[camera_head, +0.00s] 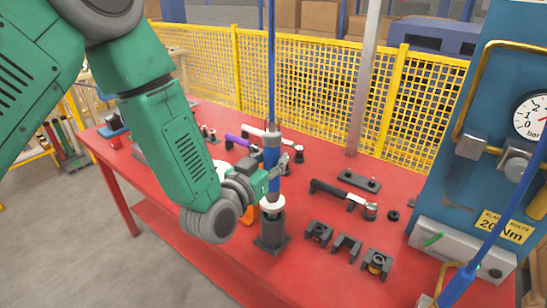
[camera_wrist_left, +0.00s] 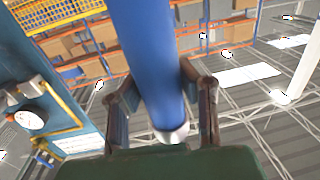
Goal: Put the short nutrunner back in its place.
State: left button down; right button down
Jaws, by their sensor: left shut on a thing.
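The short nutrunner (camera_head: 271,150) is an upright blue cylinder with a blue line running up from its top. My left gripper (camera_head: 277,173) is shut on it, with one finger on either side of the blue body in the wrist view (camera_wrist_left: 150,60). A dark grey holder (camera_head: 272,233) with a white ring at its top stands on the red table (camera_head: 320,275) directly under the nutrunner. I cannot tell whether the nutrunner's lower end is in the holder or just above it. My right gripper is not in view.
A black-handled wrench (camera_head: 340,194) and several dark blocks (camera_head: 346,247) lie to the right. A purple-handled tool (camera_head: 240,142) lies behind my gripper. A blue panel with a gauge (camera_head: 533,117) stands at the right. Yellow mesh fencing (camera_head: 315,75) runs behind the table.

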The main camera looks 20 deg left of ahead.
pick_arm(q)
jog(key=shift+f+b, duration=1.4)
jog(key=shift+f, duration=0.3)
dwell(0.4)
jog(key=c, duration=1.1)
grip_release()
jog(key=shift+c, duration=0.2)
jog(key=shift+s+f, duration=0.1)
jog(key=shift+f, duration=0.05)
jog(key=shift+s, duration=0.1)
jog(key=v, duration=1.1)
jog(key=shift+s, duration=0.3)
jog(key=shift+a, duration=0.1)
